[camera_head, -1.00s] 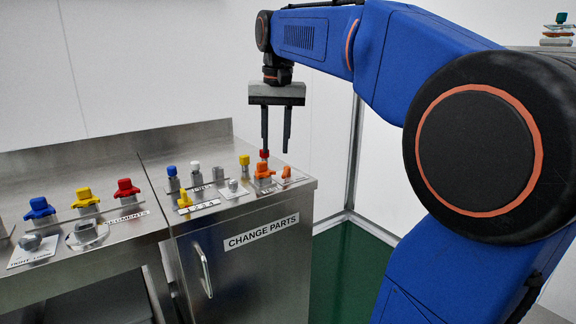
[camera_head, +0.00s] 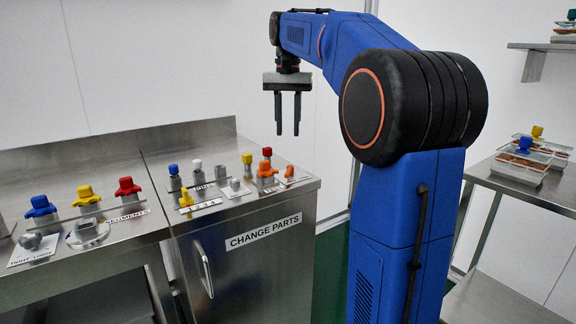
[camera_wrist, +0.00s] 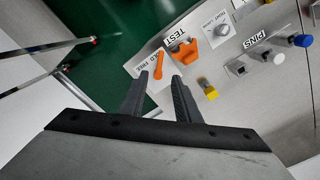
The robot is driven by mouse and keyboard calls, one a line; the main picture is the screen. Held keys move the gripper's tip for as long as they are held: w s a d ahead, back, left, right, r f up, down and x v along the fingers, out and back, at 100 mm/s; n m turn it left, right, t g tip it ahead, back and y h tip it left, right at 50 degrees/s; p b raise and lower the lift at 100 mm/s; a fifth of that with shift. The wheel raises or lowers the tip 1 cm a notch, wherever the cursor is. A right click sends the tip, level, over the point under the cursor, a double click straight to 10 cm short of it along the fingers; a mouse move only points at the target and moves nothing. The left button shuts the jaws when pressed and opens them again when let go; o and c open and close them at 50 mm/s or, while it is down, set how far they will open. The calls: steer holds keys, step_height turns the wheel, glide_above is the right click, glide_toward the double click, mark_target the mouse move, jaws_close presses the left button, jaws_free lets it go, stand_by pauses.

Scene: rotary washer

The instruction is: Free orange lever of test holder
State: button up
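The orange lever (camera_head: 289,172) is small and lies on a pale label plate at the right end of the change-parts counter. In the wrist view the lever (camera_wrist: 157,66) is a narrow bar beside lettering that seems to include "FREE". The chunky orange holder (camera_wrist: 185,55), at the "TEST" label, is right beside it; it also shows in the head view (camera_head: 266,170). My gripper (camera_head: 288,133) is open and empty, pointing down above and behind the counter's right end. In the wrist view my gripper's fingers (camera_wrist: 160,77) flank the lever's near end in the picture, without visible contact.
A red knob (camera_head: 267,152) and a yellow knob (camera_head: 247,159) stand close to the holder. Several other coloured knobs stand further left. A side table (camera_head: 515,188) with clear boxes is at the right. The air around my gripper is free.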

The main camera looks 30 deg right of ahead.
mark_target(288, 171)
step_height(288, 171, down, 12)
steer(key=shift+f, duration=0.15)
stand_by(0.3)
steer(key=shift+c, duration=0.3)
jaws_close()
